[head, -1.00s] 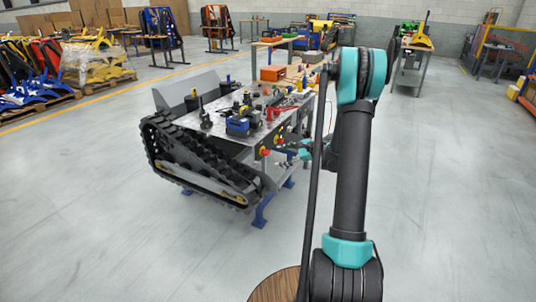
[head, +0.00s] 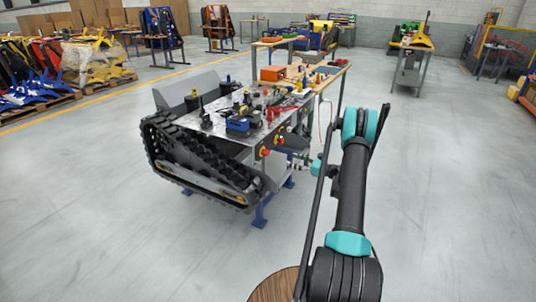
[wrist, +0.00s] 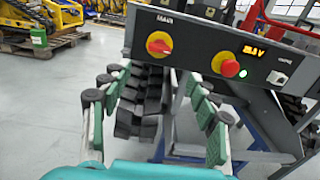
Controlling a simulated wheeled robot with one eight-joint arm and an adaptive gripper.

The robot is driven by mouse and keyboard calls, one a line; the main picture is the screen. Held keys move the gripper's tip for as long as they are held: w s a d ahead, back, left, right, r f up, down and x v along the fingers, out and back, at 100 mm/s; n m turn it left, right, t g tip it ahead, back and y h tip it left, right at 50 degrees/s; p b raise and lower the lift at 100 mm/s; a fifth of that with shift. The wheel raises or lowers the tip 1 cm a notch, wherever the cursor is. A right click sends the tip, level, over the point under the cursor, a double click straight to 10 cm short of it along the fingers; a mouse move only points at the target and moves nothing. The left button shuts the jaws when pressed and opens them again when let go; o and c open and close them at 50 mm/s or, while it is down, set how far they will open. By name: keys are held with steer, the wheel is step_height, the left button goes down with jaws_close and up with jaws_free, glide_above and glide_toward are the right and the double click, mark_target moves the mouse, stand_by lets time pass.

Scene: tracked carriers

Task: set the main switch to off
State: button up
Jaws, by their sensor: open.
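The main switch (wrist: 159,43) is a red rotary knob on a yellow disc, under a MAIN label on the dark control panel (wrist: 197,42). Its handle looks nearly level, slightly tilted; I cannot tell which position that means. In the head view the switch (head: 264,152) is on the side of the tracked carrier (head: 205,165). My gripper (wrist: 155,95) is open and empty, its green-padded fingers wide apart. In the wrist view the switch appears above and between the fingertips, apart from them. In the head view my gripper is small, just right of the panel.
A red mushroom button (wrist: 228,66) on a yellow base sits right of the switch, with a lit voltage display (wrist: 253,51), a green light (wrist: 243,73) and a small toggle (wrist: 277,78) nearby. The carrier rests on blue supports (head: 262,212).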

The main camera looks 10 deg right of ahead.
mark_target(269, 153)
steer(key=x, duration=1.5)
steer(key=shift+a, duration=0.1)
steer(key=shift+c, duration=0.4)
steer(key=c, duration=1.1)
